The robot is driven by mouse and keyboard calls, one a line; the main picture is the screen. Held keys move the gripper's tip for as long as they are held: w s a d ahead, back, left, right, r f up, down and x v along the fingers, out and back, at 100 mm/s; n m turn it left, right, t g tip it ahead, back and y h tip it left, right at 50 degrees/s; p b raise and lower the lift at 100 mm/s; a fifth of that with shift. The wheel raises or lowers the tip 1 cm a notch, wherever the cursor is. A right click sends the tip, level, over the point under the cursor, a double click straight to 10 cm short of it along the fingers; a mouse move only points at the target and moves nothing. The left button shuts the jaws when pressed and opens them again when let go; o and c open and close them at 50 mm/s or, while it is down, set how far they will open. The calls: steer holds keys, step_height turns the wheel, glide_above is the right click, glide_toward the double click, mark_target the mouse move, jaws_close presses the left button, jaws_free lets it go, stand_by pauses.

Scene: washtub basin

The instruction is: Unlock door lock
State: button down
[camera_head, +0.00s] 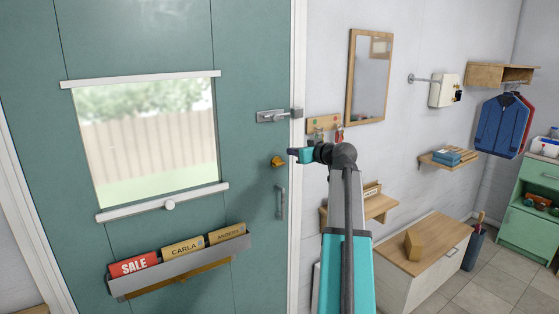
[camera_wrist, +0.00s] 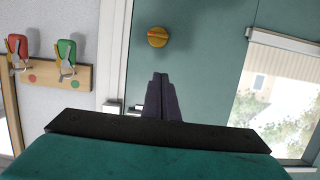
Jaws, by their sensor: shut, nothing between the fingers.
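The green door (camera_head: 250,60) fills the left of the head view. It carries a grey metal slide bolt (camera_head: 270,116) near its right edge, an orange-yellow turn knob (camera_head: 277,161) below that, and a grey pull handle (camera_head: 281,203) lower down. My gripper (camera_head: 292,153) is shut and empty, just right of the knob in the head view. In the upside-down wrist view, the shut fingers (camera_wrist: 160,78) point toward the knob (camera_wrist: 157,37), with a visible gap in the picture. Part of the bolt (camera_wrist: 137,109) shows beside the fingers, partly hidden.
A wooden key rack (camera_head: 322,123) with red and green tagged keys hangs on the wall right of the door; it also shows in the wrist view (camera_wrist: 60,72). A letter holder (camera_head: 180,262) is on the door's lower part. A wooden-topped bench (camera_head: 425,240) stands right.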

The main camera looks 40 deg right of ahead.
steer(key=shift+r, duration=0.1)
stand_by(0.3)
steer(key=p, duration=0.5)
glide_above(279, 164)
steer(key=f, duration=0.2)
steer(key=s+f, duration=0.1)
steer(key=shift+a, duration=0.3)
steer(key=shift+f+p, duration=0.75)
steer(key=shift+f, duration=1)
steer(key=shift+s+d+f+b, duration=0.1)
steer(key=shift+d+b, duration=0.1)
steer(key=shift+b, duration=0.25)
steer(key=shift+a+b, duration=0.25)
steer(key=shift+b, duration=0.1)
